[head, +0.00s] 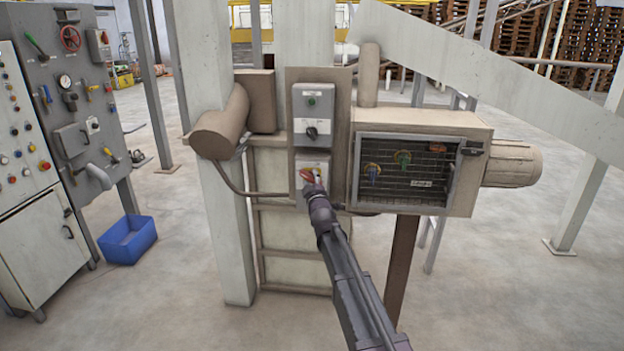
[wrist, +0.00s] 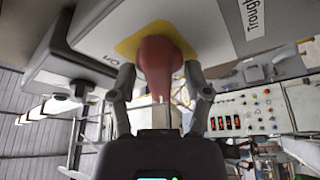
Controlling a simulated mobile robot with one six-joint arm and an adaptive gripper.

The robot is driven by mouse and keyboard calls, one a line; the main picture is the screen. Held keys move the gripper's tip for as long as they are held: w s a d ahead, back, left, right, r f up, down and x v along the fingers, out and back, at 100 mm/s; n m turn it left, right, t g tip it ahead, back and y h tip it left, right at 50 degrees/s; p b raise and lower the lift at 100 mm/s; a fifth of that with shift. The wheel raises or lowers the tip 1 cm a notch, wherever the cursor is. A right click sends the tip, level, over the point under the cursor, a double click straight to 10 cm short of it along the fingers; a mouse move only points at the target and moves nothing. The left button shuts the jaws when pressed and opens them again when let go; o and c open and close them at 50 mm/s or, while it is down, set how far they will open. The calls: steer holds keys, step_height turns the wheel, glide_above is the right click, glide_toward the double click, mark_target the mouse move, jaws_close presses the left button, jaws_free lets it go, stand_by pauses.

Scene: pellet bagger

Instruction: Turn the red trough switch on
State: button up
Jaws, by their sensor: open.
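The red trough switch (head: 307,175) is a red rotary handle on a yellow plate, low on the grey box fixed to the machine's panel. In the wrist view the red handle (wrist: 158,58) is close up, with "On" lettering to its left and a label starting "Troug" to its right. My gripper (head: 314,186) is at the switch and partly covers it in the head view. In the wrist view my gripper's (wrist: 159,77) two fingers stand apart, one on each side of the red handle. Whether they touch it I cannot tell.
Above the switch is a grey box (head: 312,115) with a green button and a black knob. A mesh-fronted cabinet (head: 470,140) with a motor is at right. A brown cylinder (head: 221,125) is at left. A control panel and a blue bin (head: 127,240) stand further left.

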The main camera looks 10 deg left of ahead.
steer(key=c, duration=0.8)
steer(key=shift+o, duration=0.2)
steer(key=shift+m+b, duration=0.3)
steer(key=shift+m, duration=0.3)
steer(key=m+t+h+b, duration=0.1)
steer(key=m, duration=0.1)
steer(key=m+h, duration=0.1)
steer(key=m, duration=0.2)
steer(key=shift+t+b, duration=0.4)
steer(key=m+h, duration=0.2)
steer(key=m, duration=0.2)
steer(key=m+t+h, duration=0.1)
steer(key=m+h, duration=0.1)
steer(key=m, duration=0.3)
steer(key=shift+h+b, duration=0.4)
steer(key=shift+m, duration=0.3)
